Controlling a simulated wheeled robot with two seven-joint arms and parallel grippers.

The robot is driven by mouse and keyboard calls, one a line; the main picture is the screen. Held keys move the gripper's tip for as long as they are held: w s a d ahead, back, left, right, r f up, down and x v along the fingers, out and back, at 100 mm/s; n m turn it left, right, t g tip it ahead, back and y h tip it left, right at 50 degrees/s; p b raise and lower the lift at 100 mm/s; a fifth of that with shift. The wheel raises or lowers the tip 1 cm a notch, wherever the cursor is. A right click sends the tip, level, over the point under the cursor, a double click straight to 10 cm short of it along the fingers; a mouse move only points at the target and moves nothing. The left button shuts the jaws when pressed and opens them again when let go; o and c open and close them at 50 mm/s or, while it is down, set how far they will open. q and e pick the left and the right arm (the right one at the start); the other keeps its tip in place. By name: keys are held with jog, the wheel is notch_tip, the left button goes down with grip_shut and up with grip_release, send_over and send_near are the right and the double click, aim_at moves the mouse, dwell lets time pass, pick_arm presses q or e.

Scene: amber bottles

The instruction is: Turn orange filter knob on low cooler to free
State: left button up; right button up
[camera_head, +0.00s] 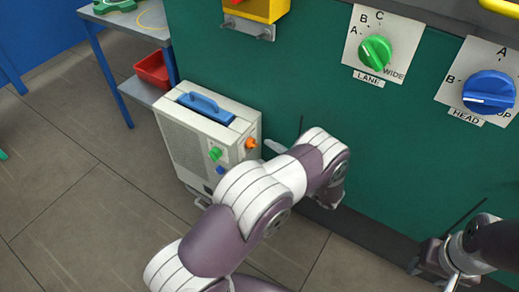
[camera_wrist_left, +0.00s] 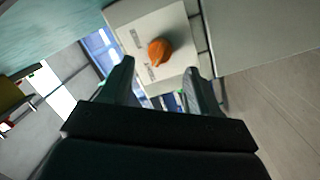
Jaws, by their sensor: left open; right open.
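The low cooler (camera_head: 183,148) is a cream box with a blue handle on top, standing on the floor against the green cabinet. Its orange filter knob (camera_head: 251,143) sits on the right-hand face. In the left wrist view the orange knob (camera_wrist_left: 159,52) is on a pale panel with small, unreadable labels. My left gripper (camera_wrist_left: 159,68) is open, and the knob shows ahead, between its fingertips in the picture; I see no contact. In the head view my left arm hides most of this gripper (camera_head: 274,148), beside the knob. My right gripper (camera_head: 436,268) is open and empty at lower right.
The cooler also has a green knob (camera_head: 215,154) and a blue knob (camera_head: 221,170). The green cabinet (camera_head: 290,75) carries a green LANE knob (camera_head: 375,53) and a blue HEAD knob (camera_head: 489,92). A red bin (camera_head: 153,70) is behind the cooler. The floor at left is clear.

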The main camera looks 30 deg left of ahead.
aim_at(257, 145)
pick_arm(q)
jog(key=x, duration=0.4)
jog(key=shift+a+b, duration=0.25)
jog(key=shift+b, duration=0.05)
jog(key=c, duration=1)
jog(key=shift+r+m, duration=0.1)
jog(key=shift+m, duration=0.2)
jog(key=m+p, duration=0.2)
jog(key=shift+r+m, duration=0.15)
jog(key=shift+m, duration=0.15)
jog(key=m+p, duration=0.2)
jog(key=m, duration=0.3)
jog(key=shift+w+g+h, duration=0.15)
jog(key=shift+g+h, duration=0.25)
jog(key=m+g+p, duration=0.1)
jog(key=m, duration=0.3)
jog(key=shift+w+m+g, duration=0.2)
jog(key=shift+m+g, duration=0.1)
jog(key=shift+m, duration=1.8)
